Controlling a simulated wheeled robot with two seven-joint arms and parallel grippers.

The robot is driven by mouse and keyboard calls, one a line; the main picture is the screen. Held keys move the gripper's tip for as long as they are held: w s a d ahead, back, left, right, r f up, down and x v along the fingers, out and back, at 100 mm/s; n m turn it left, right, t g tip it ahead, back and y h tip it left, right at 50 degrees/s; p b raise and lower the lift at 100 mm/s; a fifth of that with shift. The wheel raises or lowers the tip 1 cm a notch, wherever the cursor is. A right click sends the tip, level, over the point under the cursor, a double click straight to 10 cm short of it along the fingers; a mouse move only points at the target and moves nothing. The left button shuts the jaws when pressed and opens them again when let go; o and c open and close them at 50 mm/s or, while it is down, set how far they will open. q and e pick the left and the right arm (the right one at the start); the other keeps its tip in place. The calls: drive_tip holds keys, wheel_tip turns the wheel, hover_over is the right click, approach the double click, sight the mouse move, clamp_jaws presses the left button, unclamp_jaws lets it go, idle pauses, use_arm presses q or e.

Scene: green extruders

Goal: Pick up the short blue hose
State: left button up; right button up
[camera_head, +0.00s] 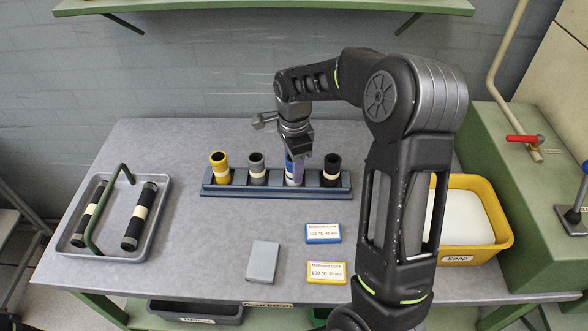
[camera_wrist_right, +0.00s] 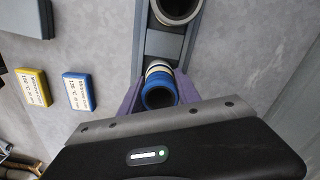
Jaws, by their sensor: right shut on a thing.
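The short blue hose (camera_head: 294,180) stands upright in the third place of the blue-grey rack (camera_head: 275,191), with a pale band around it. In the right wrist view its blue open end (camera_wrist_right: 159,96) points up between the purple fingers. My right gripper (camera_head: 295,157) reaches down over the hose from above and is shut on it. The gripper hides part of the hose in the head view. The hose still appears to be in the rack. My left gripper is in neither view.
Yellow (camera_head: 220,168), grey (camera_head: 257,169) and black (camera_head: 331,170) hoses stand in the same rack, close by. A grey tray (camera_head: 165,215) with black hoses is at left. A yellow soap bin (camera_head: 506,235) is at right. Cards and a grey block (camera_head: 263,262) lie in front.

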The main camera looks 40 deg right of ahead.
clamp_jaws()
wheel_tip(320, 180, up, 10)
drive_tip(key=b, duration=0.1)
idle(0.6)
idle(0.4)
